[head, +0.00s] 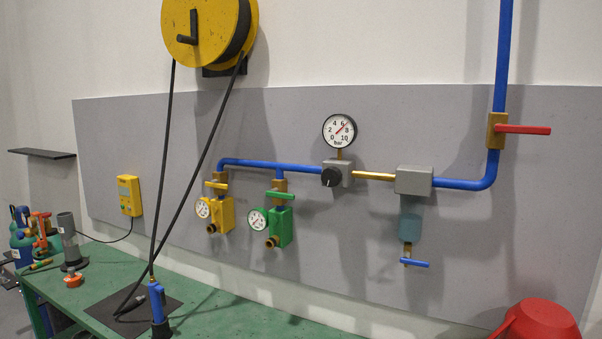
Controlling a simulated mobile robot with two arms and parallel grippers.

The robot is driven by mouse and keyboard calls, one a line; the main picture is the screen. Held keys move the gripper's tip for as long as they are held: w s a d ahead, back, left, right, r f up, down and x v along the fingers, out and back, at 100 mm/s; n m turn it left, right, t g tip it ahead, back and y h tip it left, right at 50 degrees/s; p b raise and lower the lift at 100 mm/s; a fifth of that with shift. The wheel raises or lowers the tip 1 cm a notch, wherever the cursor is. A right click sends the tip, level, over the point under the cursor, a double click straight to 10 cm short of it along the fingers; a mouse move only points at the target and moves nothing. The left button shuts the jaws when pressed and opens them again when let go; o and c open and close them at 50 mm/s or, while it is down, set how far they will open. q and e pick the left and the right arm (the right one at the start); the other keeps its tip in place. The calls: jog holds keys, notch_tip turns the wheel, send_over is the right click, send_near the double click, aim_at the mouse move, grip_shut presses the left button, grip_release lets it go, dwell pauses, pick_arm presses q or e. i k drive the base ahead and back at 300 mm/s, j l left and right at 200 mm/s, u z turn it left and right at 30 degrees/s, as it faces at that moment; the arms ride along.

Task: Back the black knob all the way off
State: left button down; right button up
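The black knob (331,177) sits on the front of a grey regulator block (343,167) on the wall panel. A pale mark shows on the knob's face. Above the block is a round gauge (340,131) marked in bar, with a red needle pointing to the upper right, at roughly 6 to 8. A blue pipe (265,167) runs left from the block, and a brass pipe (373,176) runs right from it. Neither of my grippers shows in the head view, and nothing touches the knob.
A red-handled valve (522,129) and a grey filter (413,180) with a bowl sit right of the knob. Yellow (221,214) and green (281,226) regulators hang left. A hose reel (210,30) hangs above. A green bench (225,315) and red bucket (540,320) are below.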

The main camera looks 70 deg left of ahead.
aim_at(331, 176)
jog(key=u, duration=1.85)
